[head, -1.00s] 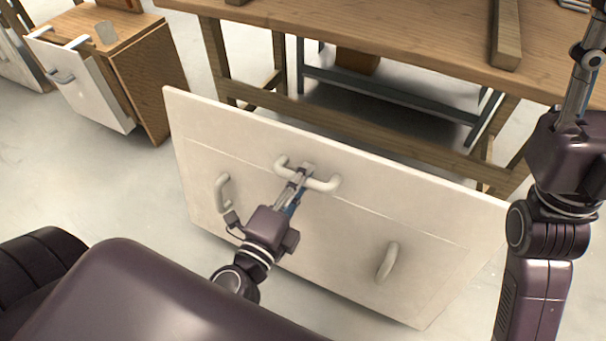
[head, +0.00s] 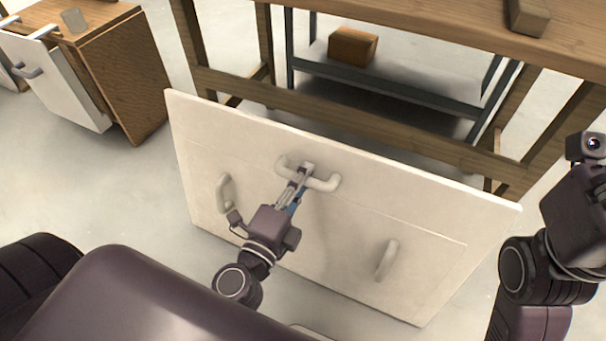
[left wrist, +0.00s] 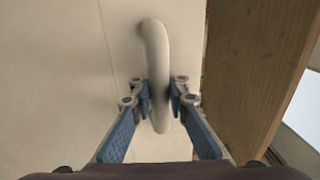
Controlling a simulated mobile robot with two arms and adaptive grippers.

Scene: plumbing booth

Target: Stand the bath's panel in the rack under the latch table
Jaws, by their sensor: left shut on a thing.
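The bath's panel (head: 330,245) is a large cream board with a top handle (head: 322,184) and two side handles, held upright and slightly tilted in front of the table. My left gripper (head: 305,172) is shut on the top handle; in the left wrist view its fingers (left wrist: 160,95) sit either side of the handle's bar (left wrist: 157,60). The wooden table (head: 400,28) stands behind the panel. Under it is a dark metal rack frame (head: 390,90), its lower part hidden by the panel. My right arm is at the right edge; its fingertips are out of view.
A wooden block (head: 353,46) lies under the table on the rack's far side. A wooden bar (head: 529,16) lies on the tabletop. A wooden cabinet with a white front (head: 125,75) stands at the left. Pale floor is clear between cabinet and panel.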

